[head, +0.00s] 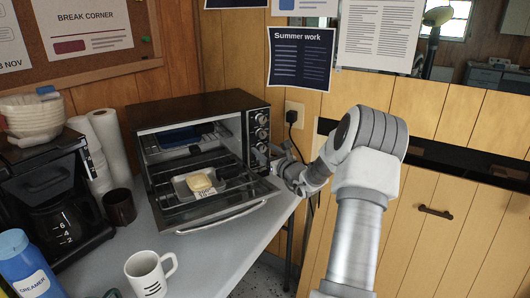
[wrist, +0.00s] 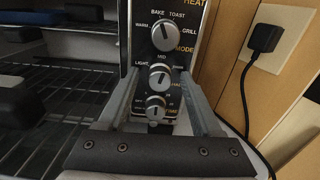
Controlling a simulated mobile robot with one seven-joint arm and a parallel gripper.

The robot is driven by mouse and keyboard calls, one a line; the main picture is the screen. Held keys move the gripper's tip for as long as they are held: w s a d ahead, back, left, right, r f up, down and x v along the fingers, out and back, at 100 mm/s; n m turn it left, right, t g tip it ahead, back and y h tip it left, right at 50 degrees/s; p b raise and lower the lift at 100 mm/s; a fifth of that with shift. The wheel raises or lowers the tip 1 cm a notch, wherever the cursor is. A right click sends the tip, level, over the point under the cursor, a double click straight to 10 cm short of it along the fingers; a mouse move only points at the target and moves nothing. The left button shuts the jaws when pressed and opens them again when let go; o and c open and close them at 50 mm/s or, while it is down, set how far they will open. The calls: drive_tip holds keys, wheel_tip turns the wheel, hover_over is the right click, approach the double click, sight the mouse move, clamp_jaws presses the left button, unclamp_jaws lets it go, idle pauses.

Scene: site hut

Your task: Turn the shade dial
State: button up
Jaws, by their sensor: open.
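The shade dial (wrist: 159,76) is a round silver knob marked LIGHT and MID on the toaster oven's control panel; part of its lettering is hidden. Its pointer is near the top, around MID. My gripper (wrist: 158,82) is open, with one finger on each side of the lower panel around this dial. I cannot tell whether the fingers touch it. The mode dial (wrist: 166,35) is above and a smaller dial (wrist: 156,106) is below, also between the fingers.
The toaster oven (head: 205,104) has its door (head: 225,212) folded down, with a tray (head: 182,188) holding a pale food piece inside. A plug (head: 291,117) and cord are on the wall to the right. A mug (head: 150,272) and a coffee maker (head: 50,190) stand to the left.

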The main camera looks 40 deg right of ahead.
clamp_jaws()
drive_tip(key=shift+f+n+b, duration=0.2)
drive_tip(key=shift+n+b, duration=0.4)
drive_tip(key=shift+b, duration=0.2)
drive_tip(key=shift+r+n+b, duration=0.15)
drive_tip(key=shift+n+b, duration=0.45)
drive_tip(key=shift+n, duration=0.2)
unclamp_jaws()
drive_tip(key=s+a+p, duration=0.2)
drive_tip(key=s+p, duration=0.1)
drive_tip(key=s, duration=1.4)
drive_tip(key=shift+s, duration=0.15)
